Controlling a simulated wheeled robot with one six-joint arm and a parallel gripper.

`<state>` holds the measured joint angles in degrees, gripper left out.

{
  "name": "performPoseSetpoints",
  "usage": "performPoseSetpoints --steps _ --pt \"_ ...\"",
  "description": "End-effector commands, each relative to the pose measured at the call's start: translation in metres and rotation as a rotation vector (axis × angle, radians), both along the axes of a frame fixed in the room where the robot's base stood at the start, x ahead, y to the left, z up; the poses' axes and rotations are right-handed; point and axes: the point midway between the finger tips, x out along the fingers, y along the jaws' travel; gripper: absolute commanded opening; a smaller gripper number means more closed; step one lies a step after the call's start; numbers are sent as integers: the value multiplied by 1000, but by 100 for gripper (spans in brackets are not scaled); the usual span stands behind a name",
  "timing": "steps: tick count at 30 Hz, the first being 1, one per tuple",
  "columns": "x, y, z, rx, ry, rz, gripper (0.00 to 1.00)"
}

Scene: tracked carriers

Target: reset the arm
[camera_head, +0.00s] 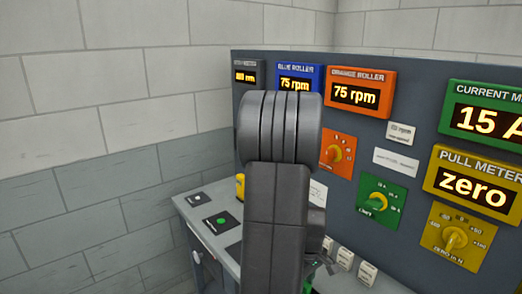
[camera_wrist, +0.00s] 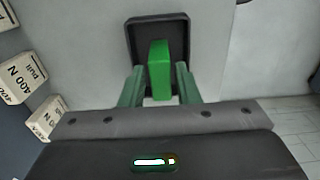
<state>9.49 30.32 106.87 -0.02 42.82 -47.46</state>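In the wrist view a bright green block-shaped handle (camera_wrist: 160,68) stands on a black plate (camera_wrist: 140,30) fixed to a pale grey surface. My gripper (camera_wrist: 161,72) has its two greenish fingers spread, one on each side of the green handle. Narrow gaps seem to show between the fingers and the handle, so it does not look clamped. In the head view my own dark arm fills the middle and hides most of the gripper and the handle.
A dark panel carries a blue roller display (camera_head: 299,72), an orange roller display (camera_head: 362,92), a green current meter (camera_head: 490,112), a yellow pull meter (camera_head: 475,182) and several knobs. White labelled blocks (camera_wrist: 22,80) stand at left in the wrist view. A grey desk (camera_head: 205,235) has small dark plates.

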Motion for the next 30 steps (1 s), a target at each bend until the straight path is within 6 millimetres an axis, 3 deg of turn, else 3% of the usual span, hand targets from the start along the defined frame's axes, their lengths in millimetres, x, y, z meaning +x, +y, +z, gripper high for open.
performPoseSetpoints --steps 9,16,30 --pt "-1 0 -48 0 1 0 29" --pt "0 0 -29 0 -1 0 29" --pt "0 0 -27 0 1 0 29"
